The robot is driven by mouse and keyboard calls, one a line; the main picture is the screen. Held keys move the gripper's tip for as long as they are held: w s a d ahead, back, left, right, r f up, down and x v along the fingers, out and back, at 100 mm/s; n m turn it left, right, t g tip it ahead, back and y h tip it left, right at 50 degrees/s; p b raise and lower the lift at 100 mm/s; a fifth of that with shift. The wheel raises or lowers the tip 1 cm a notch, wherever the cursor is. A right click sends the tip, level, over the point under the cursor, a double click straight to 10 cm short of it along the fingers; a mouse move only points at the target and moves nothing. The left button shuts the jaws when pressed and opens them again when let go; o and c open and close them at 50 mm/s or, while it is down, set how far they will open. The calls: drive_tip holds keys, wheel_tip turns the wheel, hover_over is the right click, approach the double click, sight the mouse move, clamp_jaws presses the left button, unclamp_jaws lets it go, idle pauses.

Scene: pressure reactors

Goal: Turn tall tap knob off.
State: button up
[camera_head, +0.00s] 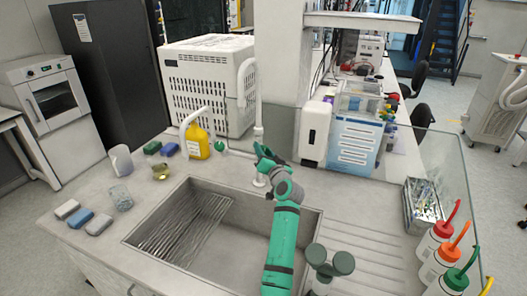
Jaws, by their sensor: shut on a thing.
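The tall white tap (259,112) rises behind the sink (305,213), its spout curving over at the top left. My teal arm reaches up from the front, over the sink. My gripper (264,157) is at the lower part of the tall tap and is shut on its knob. The gripper mostly covers the knob, so how far it is turned cannot be told.
A yellow bottle (197,142), sponges (98,224) and beakers (121,197) stand left of the sink. Wash bottles (433,238) stand far right. The ribbed drainboard (372,222) is clear.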

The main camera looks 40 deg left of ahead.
drive_tip(key=shift+r, duration=0.2)
drive_tip(key=o, duration=1.1)
drive_tip(key=shift+f, duration=0.1)
drive_tip(key=shift+c, duration=0.2)
drive_tip(key=v, duration=1)
drive_tip(key=shift+s+d, duration=0.2)
drive_tip(key=shift+d, duration=0.15)
